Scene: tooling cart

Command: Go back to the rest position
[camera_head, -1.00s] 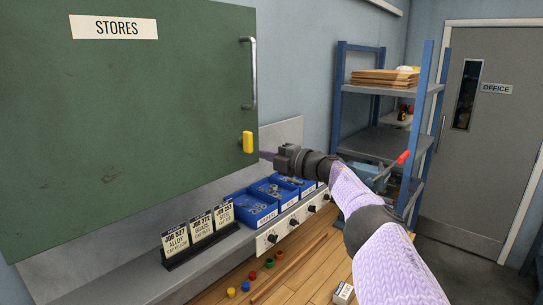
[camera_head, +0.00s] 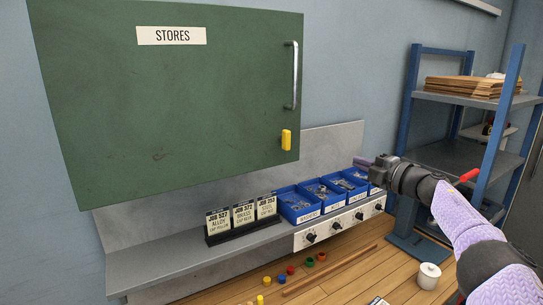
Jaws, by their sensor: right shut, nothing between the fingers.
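My right arm comes in from the right in its purple-white sleeve. Its dark gripper (camera_head: 366,162) is shut and empty, pointing left. In the picture it lies just above the right end of the blue bins (camera_head: 319,197), below and right of the green STORES cabinet (camera_head: 190,95). The cabinet is shut, with a metal handle (camera_head: 294,76) and a yellow latch (camera_head: 286,139) at its right edge. The gripper appears clear of the cabinet. My left gripper is not in view.
Job cards (camera_head: 243,214) stand on the grey shelf (camera_head: 185,256). Several small coloured caps (camera_head: 291,270) and a wooden rod (camera_head: 330,271) lie on the wooden bench, with a white lidded pot (camera_head: 428,276). Blue shelving (camera_head: 411,110) stands behind my right arm.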

